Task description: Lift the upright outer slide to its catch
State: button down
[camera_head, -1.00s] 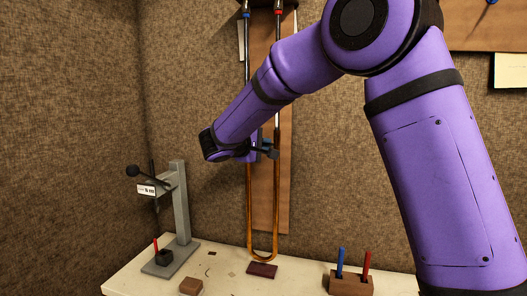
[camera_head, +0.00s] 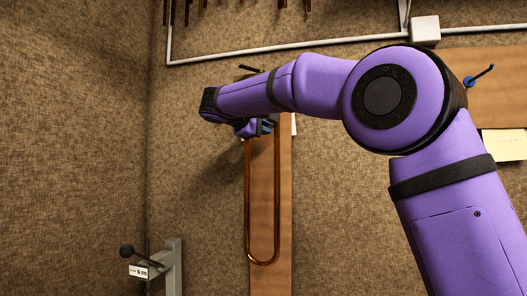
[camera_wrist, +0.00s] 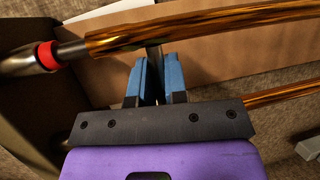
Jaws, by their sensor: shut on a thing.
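The outer slide (camera_head: 262,262) is a long brass U standing upright, bend down, in front of a brown board. My gripper (camera_head: 262,128) is near its upper end. In the wrist view its blue fingers (camera_wrist: 157,78) are shut on the slide's grey cross brace (camera_wrist: 154,58), between the two brass tubes (camera_wrist: 200,30). Past the end of one brass tube is a pale metal tube with a red ring (camera_wrist: 48,56); a short gap parts ring and brass. The slide's top is behind my arm in the head view. I cannot make out the catch clearly.
The brown board (camera_head: 285,200) hangs on the textured wall behind the slide. A grey stand (camera_head: 173,270) with a black knob is at lower left. A white pipe (camera_head: 290,50) runs along the wall above. A blue-handled peg (camera_head: 478,76) is on another board at right.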

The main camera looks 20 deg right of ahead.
jog(key=shift+r, duration=1.3)
jog(key=shift+s, duration=0.1)
jog(key=c, duration=1.2)
grip_release()
jog(key=shift+o, duration=0.2)
jog(key=shift+a, duration=0.1)
jog(key=v, duration=1)
jog(key=shift+a, duration=0.25)
jog(key=shift+s, duration=0.1)
